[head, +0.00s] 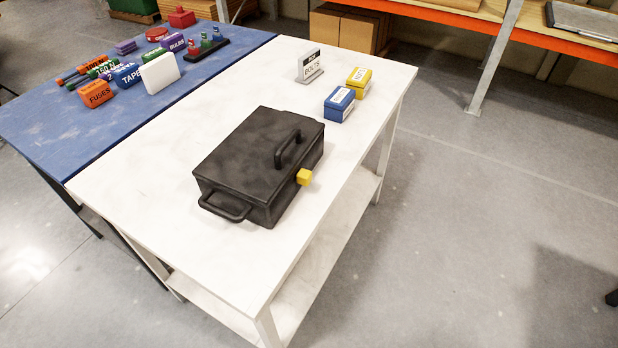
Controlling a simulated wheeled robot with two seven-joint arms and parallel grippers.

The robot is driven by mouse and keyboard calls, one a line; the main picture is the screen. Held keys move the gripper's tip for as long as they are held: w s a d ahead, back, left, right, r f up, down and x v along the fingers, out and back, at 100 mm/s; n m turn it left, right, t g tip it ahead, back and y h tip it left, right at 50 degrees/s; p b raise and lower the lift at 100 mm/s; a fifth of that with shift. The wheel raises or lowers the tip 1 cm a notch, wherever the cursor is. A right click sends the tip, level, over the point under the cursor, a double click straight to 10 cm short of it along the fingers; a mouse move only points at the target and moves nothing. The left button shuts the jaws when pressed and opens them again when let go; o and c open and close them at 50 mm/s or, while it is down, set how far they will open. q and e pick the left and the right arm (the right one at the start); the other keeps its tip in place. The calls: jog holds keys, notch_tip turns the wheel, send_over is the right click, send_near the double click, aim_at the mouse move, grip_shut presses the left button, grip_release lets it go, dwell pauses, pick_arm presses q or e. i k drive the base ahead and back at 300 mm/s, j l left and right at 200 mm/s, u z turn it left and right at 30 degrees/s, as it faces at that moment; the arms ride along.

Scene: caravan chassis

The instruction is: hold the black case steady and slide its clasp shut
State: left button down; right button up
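The black case (245,158) lies on the white table with its lid down. A black handle (288,148) stands on the lid, and another black handle (224,208) sticks out from the near left side. The yellow clasp (304,177) sits on the case's right side, near the lid's edge. I cannot tell from this view whether the clasp is slid shut. Neither of my grippers is in view, and nothing touches the case.
A blue table (45,130) with several labelled items adjoins on the left. White tabletop around the case is clear.

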aim_at(304, 176)
jog(key=u, duration=0.45)
jog(key=i+l+u, duration=0.1)
jog(key=u, duration=0.35)
jog(key=l+u, duration=0.3)
jog(key=u, duration=0.15)
jog(key=i+l+u, duration=0.1)
jog(key=l+u, duration=0.2)
jog(key=u, duration=0.15)
jog(key=l+u, duration=0.25)
jog(key=u, duration=0.25)
jog(key=l+u, duration=0.25)
jog(key=u, duration=0.2)
jog(key=k+j, duration=0.05)
